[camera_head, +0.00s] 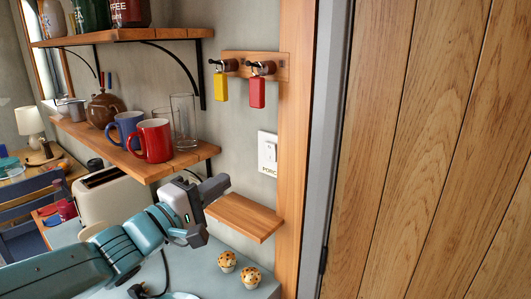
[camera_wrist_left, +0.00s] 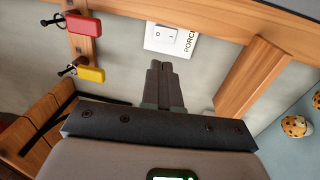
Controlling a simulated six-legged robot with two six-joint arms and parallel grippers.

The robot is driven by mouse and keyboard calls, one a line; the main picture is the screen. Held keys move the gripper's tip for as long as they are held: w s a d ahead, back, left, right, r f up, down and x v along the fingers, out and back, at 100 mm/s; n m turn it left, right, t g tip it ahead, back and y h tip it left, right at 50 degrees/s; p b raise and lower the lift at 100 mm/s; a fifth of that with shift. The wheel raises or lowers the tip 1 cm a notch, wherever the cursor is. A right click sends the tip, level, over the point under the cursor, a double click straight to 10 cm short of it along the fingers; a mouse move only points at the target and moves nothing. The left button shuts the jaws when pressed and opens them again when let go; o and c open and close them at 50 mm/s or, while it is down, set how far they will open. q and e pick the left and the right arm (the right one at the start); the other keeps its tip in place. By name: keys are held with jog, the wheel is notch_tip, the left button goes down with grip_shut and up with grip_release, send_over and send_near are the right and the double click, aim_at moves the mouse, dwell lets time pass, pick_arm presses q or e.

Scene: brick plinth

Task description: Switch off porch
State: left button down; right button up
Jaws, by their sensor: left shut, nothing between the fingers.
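The porch switch (camera_head: 268,152) is a white plate with a rocker on the wall beside the wooden door frame, with its label partly visible. In the left wrist view the switch (camera_wrist_left: 171,39) shows marks on its rocker and the word PORCH beside it. I cannot tell which side is pressed in. My left gripper (camera_head: 218,185) is shut and empty, in front of the wall and below left of the switch in the head view. In the wrist view its fingertips (camera_wrist_left: 161,66) point toward the plate, apparently apart from it. My right gripper is not in view.
A small wooden shelf (camera_head: 243,216) juts out below the switch. Yellow (camera_head: 221,87) and red (camera_head: 257,92) key tags hang above it. A red mug (camera_head: 152,141) and glasses stand on the left shelf. Two muffins (camera_head: 251,277) sit below. The wooden door (camera_head: 430,150) fills the right.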

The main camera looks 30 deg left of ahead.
pick_arm(q)
jog(key=p, duration=0.3)
send_near(271, 148)
jog(key=w, duration=0.5)
jog(key=shift+w+d+r, duration=0.2)
jog(key=shift+w+r, duration=0.1)
jog(key=shift+r, duration=0.1)
jog(key=shift+w+d+r, duration=0.1)
jog(key=shift+w+d, duration=0.05)
jog(key=shift+w, duration=0.45)
